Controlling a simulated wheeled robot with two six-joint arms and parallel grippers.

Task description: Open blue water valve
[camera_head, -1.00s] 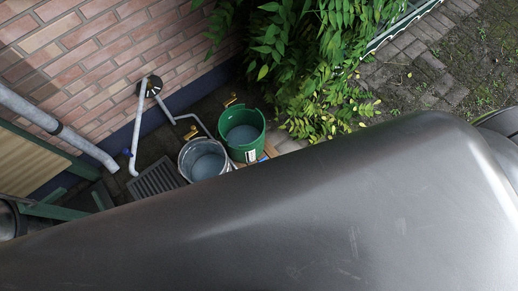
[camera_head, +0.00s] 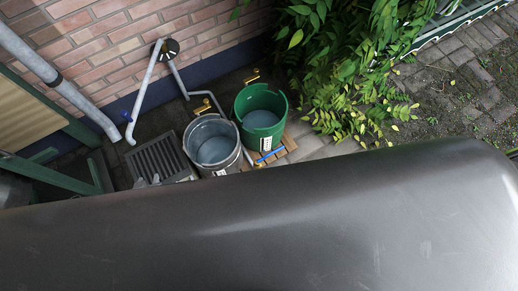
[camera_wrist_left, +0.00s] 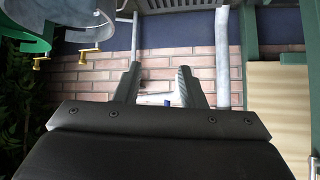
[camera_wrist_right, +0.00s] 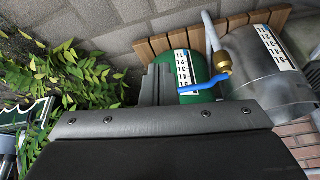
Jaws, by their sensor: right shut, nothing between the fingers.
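A long blue lever (camera_head: 268,154) sits by the buckets' near side. In the right wrist view the blue lever (camera_wrist_right: 204,84) joins a brass valve (camera_wrist_right: 222,62) on a grey pipe. My right gripper (camera_wrist_right: 156,82) is shut and empty, its fingertips close to the lever's free end; I cannot tell whether they touch. A smaller blue handle (camera_head: 127,116) is on the thin wall pipe at left. My left gripper (camera_head: 148,181) shows only its tips in the head view. In the left wrist view the left gripper (camera_wrist_left: 157,76) is open and empty.
A grey metal bucket (camera_head: 187,143) and a green bucket (camera_head: 240,104) stand side by side, both holding liquid. A wooden slatted base (camera_head: 289,144) is beneath. A floor grate (camera_head: 158,159), brick wall and leafy plant (camera_head: 345,75) surround them. My dark body hides the foreground.

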